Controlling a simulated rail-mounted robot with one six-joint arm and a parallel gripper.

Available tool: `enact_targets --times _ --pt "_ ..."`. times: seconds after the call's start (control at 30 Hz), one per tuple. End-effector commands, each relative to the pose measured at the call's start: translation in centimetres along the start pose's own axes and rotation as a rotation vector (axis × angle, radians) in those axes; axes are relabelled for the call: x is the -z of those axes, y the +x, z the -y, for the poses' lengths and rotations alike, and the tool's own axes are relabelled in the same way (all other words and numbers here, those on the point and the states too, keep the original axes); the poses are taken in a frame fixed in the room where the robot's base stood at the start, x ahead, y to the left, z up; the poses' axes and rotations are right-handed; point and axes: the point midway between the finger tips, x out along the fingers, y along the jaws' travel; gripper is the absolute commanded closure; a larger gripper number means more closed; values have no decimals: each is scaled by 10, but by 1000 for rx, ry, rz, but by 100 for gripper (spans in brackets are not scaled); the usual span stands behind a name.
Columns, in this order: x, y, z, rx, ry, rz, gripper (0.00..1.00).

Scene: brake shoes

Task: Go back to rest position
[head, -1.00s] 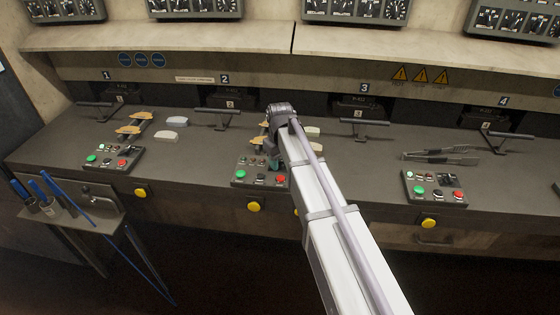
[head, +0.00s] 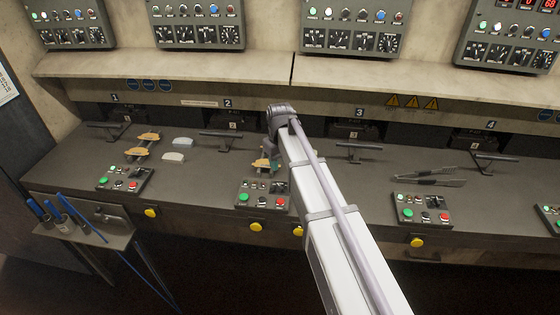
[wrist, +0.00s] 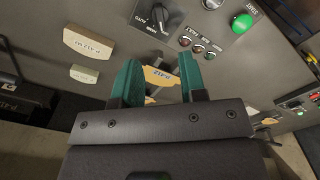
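My gripper (wrist: 160,82) has two teal fingers, which stand well apart in the wrist view. A tan brake shoe with dark lettering (wrist: 160,77) shows beyond the gap, and nothing is clearly gripped. In the head view my arm reaches toward station 2 and hides most of the gripper; only a bit of teal shows left of the arm. Two pale blocks with lettering (wrist: 89,42) (wrist: 84,74) lie left of the fingers in the wrist view. Tan brake shoes (head: 148,137) and pale blocks (head: 179,143) also lie on the bench at station 1.
Control boxes with green and red buttons (head: 262,195) (head: 422,209) line the bench's front. Bar handles (head: 358,147) stand behind them. Tongs (head: 430,177) lie between stations 3 and 4. A side shelf (head: 100,232) holds blue-handled tools.

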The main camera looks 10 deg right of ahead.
Motion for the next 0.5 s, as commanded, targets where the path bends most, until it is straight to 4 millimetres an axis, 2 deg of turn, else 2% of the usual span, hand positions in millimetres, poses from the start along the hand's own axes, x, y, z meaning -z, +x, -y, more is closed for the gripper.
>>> enact_targets --times 0.17,0.27,0.4,0.5 --pt "0 1 0 0 39 0 62" --pt "-54 2 18 0 163 1 62" --pt "-155 7 50 -1 320 1 62" --pt "-205 9 65 -1 371 0 62"
